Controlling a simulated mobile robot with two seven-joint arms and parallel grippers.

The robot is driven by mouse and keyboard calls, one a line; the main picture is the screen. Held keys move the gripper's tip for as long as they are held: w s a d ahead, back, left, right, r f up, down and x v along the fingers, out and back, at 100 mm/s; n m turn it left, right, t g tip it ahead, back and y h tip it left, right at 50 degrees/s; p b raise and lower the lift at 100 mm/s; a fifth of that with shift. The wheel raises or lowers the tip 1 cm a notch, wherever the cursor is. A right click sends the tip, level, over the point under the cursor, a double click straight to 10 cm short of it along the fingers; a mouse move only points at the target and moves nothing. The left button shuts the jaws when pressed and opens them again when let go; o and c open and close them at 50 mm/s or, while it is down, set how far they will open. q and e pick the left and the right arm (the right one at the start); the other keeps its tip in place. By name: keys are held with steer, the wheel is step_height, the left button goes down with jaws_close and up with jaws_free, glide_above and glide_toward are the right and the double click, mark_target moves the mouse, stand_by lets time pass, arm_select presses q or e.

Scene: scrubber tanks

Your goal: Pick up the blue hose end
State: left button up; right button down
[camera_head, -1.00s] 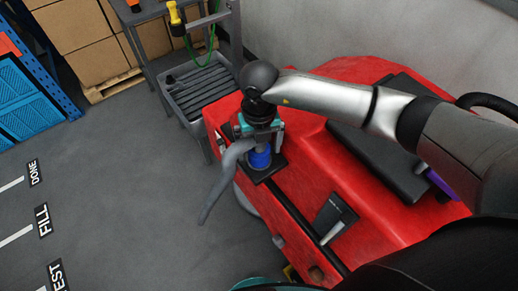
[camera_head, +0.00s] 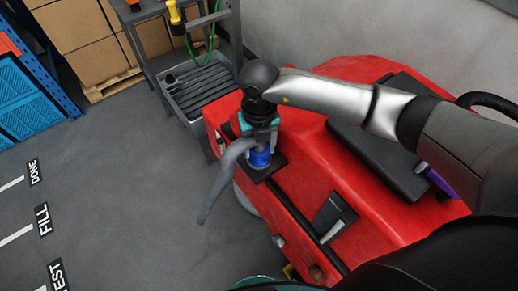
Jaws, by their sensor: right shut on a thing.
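The blue hose end (camera_head: 260,158) sits upright at the black plate on the near left part of the red scrubber. A grey hose (camera_head: 222,185) runs from it over the machine's edge and hangs down toward the floor. My right gripper (camera_head: 259,142) comes from above and is shut on the hose end; the fingers partly hide its top. Whether the hose end is clear of the plate cannot be told.
The red scrubber (camera_head: 310,150) fills the middle, with a black pad (camera_head: 375,160) and a black lever (camera_head: 333,215) on top. A grey slotted tray (camera_head: 200,90) stands behind it. Stacked boxes (camera_head: 90,45) are at the back left.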

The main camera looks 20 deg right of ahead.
steer(key=shift+w+r, duration=0.1)
steer(key=shift+r, duration=0.1)
steer(key=shift+r, duration=0.25)
step_height(320, 180, up, 18)
steer(key=b, duration=0.1)
step_height(320, 180, up, 4)
steer(key=p, duration=0.2)
glide_above(259, 147)
steer(key=shift+r, duration=0.1)
steer(key=shift+a, duration=0.1)
steer(key=a, duration=0.1)
steer(key=s+a, duration=0.1)
steer(key=a, duration=0.2)
steer(key=shift+s+a, duration=0.3)
steer(key=shift+s, duration=0.1)
